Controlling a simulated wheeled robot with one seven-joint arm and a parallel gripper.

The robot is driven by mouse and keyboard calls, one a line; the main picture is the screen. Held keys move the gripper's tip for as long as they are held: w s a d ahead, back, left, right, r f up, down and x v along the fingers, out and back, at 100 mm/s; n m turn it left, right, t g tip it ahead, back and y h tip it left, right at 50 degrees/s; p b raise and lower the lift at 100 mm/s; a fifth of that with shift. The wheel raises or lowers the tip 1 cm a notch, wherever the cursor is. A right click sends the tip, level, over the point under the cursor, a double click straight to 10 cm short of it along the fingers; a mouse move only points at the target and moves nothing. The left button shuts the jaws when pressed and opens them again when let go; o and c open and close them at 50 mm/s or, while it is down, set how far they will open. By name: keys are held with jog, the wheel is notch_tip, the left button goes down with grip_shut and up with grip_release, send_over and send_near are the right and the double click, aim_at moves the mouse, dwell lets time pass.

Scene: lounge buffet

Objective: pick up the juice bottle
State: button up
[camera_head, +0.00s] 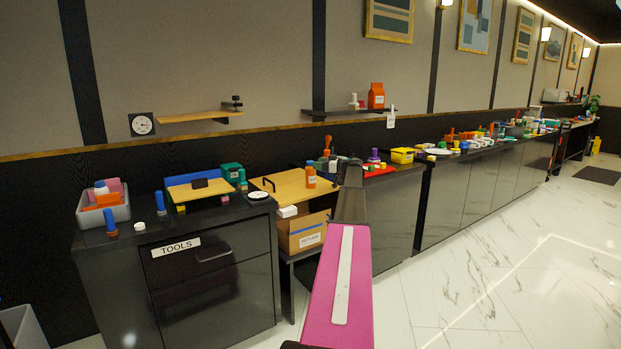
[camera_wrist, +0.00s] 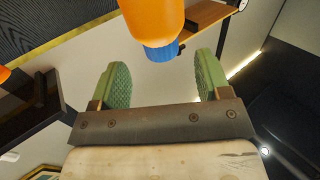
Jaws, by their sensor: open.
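The juice bottle (camera_head: 310,177) is orange with a white label and stands upright on a wooden board with a dark handle (camera_head: 277,186). In the wrist view, an orange bottle (camera_wrist: 152,18) with a blue cap (camera_wrist: 162,52) fills the top middle, its cap end toward my gripper. My gripper (camera_wrist: 162,72) is open, with green pads on either side of the cap end; I cannot tell the exact depth gap. In the head view, my arm reaches up just right of the bottle, and the fingertips are hidden there.
A cardboard box (camera_head: 302,236) sits on a shelf below the board. A black cabinet marked TOOLS (camera_head: 200,285) stands to the left. A red tray (camera_head: 379,171) and other small items lie right of my arm. A wall shelf (camera_head: 345,112) is above.

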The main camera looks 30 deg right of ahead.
aim_at(310, 162)
jog(key=x, duration=0.5)
jog(key=shift+c, duration=0.3)
jog(key=shift+s, duration=0.1)
grip_shut()
